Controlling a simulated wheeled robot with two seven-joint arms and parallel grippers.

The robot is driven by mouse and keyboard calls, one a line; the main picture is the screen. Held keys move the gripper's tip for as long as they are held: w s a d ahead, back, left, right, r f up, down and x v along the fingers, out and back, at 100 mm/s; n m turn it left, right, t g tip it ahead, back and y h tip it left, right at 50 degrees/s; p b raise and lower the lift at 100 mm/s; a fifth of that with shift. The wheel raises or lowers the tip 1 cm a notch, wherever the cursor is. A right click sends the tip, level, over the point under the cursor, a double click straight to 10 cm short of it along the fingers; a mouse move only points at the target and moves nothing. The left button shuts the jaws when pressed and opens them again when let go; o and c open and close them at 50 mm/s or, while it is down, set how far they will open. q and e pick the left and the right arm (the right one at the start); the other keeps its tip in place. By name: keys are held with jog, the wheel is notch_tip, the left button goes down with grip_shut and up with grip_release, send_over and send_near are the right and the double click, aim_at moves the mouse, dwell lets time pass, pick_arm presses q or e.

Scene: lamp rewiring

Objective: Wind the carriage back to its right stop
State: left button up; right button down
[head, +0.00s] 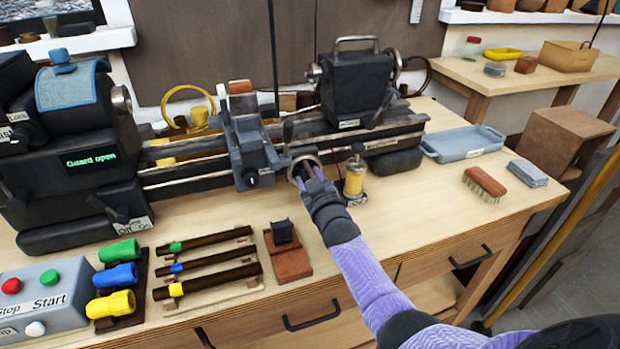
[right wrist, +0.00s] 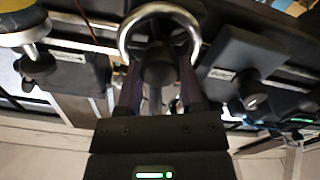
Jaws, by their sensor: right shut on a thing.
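The lathe carriage (head: 246,150) sits about mid-bed on the rails (head: 190,180), with open rail to its left and a short stretch to its right before the tailstock (head: 358,85). Its handwheel (head: 304,157) is a metal ring at the carriage's front right, and the ring shows large in the right wrist view (right wrist: 127,33). My right gripper (head: 304,174) is at the handwheel, its fingers shut on it from the front. In the right wrist view its fingers (right wrist: 158,85) flank the dark middle part; the exact contact is partly hidden. My left gripper is not in view.
The headstock (head: 70,150) reads "Guard open", its blue guard (head: 72,85) raised. A yellow oiler (head: 354,177) stands close right of my gripper. A blue tray (head: 462,143), brush (head: 485,184) and several rods (head: 205,262) lie on the bench. Front-right bench is fairly clear.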

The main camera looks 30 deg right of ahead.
jog(key=shift+f+m, duration=0.15)
jog(key=shift+m, duration=0.55)
jog(key=shift+c, duration=1.1)
grip_release()
jog(key=p+v, duration=0.4)
jog(key=v, duration=0.6)
jog(key=shift+d, duration=0.1)
